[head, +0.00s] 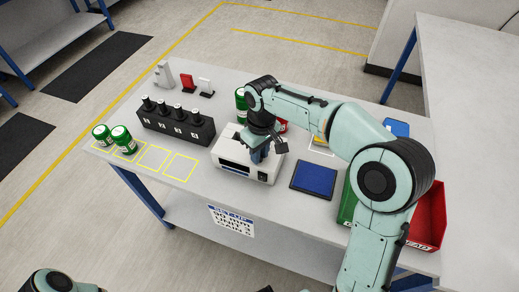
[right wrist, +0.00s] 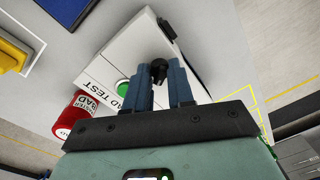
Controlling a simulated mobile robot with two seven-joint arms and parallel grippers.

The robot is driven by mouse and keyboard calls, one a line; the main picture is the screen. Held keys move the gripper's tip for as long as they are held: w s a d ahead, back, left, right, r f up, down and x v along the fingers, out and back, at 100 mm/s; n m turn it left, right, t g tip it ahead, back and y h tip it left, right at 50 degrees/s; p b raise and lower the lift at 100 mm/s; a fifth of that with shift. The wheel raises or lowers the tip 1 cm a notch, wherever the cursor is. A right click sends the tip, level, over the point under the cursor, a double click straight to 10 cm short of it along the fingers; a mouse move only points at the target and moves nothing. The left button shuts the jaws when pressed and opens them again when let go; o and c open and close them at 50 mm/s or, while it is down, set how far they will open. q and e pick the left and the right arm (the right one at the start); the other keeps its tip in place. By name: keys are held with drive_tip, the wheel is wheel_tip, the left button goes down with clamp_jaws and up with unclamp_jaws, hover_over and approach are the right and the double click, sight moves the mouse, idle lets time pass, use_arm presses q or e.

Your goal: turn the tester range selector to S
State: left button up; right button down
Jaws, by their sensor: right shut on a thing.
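The tester (head: 233,168) is a white box near the front middle of the table. My right gripper (head: 260,156) reaches down over it from the right. In the right wrist view, the blue fingers of my right gripper (right wrist: 160,72) are shut on the black range selector knob (right wrist: 159,68) on the tester's white top (right wrist: 128,58). A green round button (right wrist: 122,87) and part of a "LOAD TEST" label show beside the fingers. The selector's range marks, and so its setting, cannot be read. My left gripper is out of view.
A black rack (head: 177,127) with several dark cells stands left of the tester. Two green cans (head: 122,139) are on yellow squares further left. A blue pad (head: 314,179) lies to the right. A red bin (head: 430,215) stands at the right edge. A red can (right wrist: 72,116) is near the tester.

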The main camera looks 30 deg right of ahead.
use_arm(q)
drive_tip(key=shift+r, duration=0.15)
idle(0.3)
use_arm(e)
drive_tip(key=c, duration=1)
unclamp_jaws()
use_arm(q)
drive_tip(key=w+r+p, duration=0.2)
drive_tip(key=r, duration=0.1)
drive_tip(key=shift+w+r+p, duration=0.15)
drive_tip(key=shift+p, duration=0.25)
use_arm(e)
drive_tip(key=r, duration=1.3)
drive_tip(key=shift+w+d+r, duration=0.1)
drive_tip(key=shift+d+r, duration=0.15)
drive_tip(key=shift+d, duration=0.05)
